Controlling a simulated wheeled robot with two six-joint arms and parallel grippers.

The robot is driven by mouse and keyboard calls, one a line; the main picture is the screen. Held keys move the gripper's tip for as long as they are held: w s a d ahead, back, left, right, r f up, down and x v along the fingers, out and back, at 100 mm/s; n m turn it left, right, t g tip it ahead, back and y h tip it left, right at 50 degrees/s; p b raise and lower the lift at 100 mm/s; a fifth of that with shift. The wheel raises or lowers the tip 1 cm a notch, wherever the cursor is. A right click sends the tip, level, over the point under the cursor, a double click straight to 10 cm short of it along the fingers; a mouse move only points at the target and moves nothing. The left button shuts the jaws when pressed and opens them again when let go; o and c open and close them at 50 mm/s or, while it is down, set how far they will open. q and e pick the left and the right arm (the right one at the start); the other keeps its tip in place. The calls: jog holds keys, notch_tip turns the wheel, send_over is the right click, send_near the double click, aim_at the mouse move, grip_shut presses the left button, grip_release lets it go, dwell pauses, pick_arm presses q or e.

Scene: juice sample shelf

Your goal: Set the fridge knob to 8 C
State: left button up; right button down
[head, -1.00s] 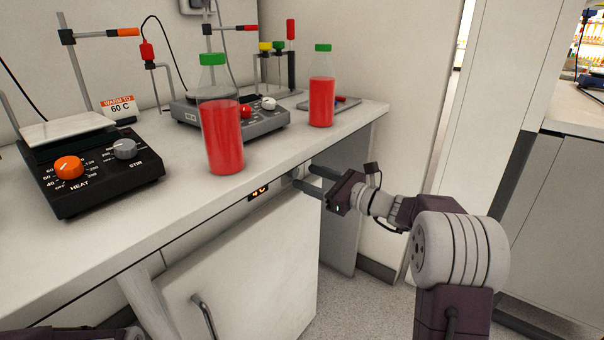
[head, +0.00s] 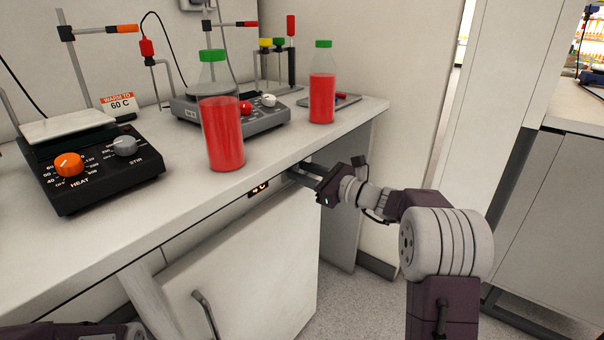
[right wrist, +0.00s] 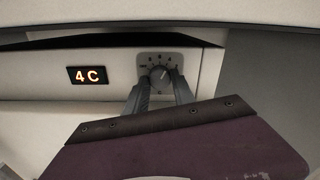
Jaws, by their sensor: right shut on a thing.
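The fridge knob (right wrist: 160,74) is a small dark round dial on a grey plate with marks around it, under the bench edge. In the right wrist view, my right gripper (right wrist: 159,82) has one finger on each side of the knob and is shut on it. In the head view, my right gripper (head: 294,172) reaches in from the right, and its fingers hide the knob. The lit display (right wrist: 88,75) left of the knob reads 4 C; it also shows in the head view (head: 258,189). My left gripper is not in view.
The white fridge door (head: 245,270) with a grey handle (head: 205,315) is below. On the bench above stand two red juice bottles (head: 221,130) (head: 321,95), a black heater (head: 95,165) and a grey stirrer (head: 255,120). The floor right of the fridge is clear.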

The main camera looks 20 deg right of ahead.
jog(key=shift+f+n+b, duration=0.2)
jog(key=shift+n+b, duration=0.4)
jog(key=n+b, duration=0.6)
jog(key=shift+f+b, duration=0.1)
jog(key=shift+b, duration=0.2)
jog(key=shift+r+n+b, duration=0.2)
jog(key=shift+n+b, duration=1.65)
jog(key=shift+n, duration=0.25)
jog(key=shift+r, duration=0.1)
jog(key=c, duration=1.1)
grip_release()
jog(key=shift+o, duration=0.2)
